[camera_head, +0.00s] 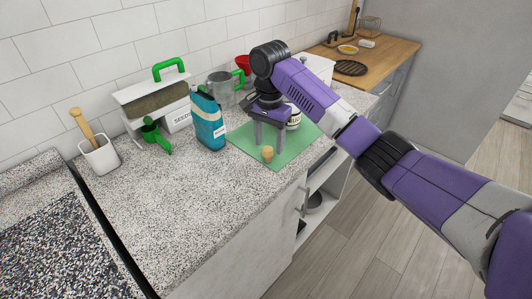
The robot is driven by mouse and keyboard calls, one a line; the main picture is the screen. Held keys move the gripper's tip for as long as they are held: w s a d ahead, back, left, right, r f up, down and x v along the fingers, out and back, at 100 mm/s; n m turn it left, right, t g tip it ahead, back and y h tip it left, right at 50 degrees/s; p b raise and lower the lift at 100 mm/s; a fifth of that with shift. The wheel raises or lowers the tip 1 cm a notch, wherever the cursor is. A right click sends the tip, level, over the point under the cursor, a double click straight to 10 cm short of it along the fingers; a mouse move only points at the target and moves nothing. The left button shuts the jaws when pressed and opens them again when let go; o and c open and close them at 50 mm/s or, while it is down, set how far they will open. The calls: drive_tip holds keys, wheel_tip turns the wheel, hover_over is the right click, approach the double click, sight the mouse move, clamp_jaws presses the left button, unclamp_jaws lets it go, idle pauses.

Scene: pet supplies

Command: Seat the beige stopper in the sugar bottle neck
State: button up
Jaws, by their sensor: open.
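The beige stopper (267,154) stands on the green mat (300,148), near the mat's front edge. My gripper (270,144) points down over the mat with its two grey fingers apart. Nothing shows held between them. The fingertips appear just above or behind the stopper; the exact gap cannot be told. A white bottle with dark lettering (294,117), apparently the sugar bottle, stands on the mat behind and right of my gripper. My gripper hides part of it, and its neck is not clearly visible.
A clear jug (222,86) stands behind. The front-left counter (185,205) is clear.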

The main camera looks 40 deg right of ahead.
sight(268, 149)
drive_tip(key=shift+w+f+p, duration=0.2)
drive_tip(key=shift+f+p, duration=0.15)
drive_tip(key=shift+f, duration=2)
drive_tip(key=shift+a, duration=0.1)
clamp_jaws()
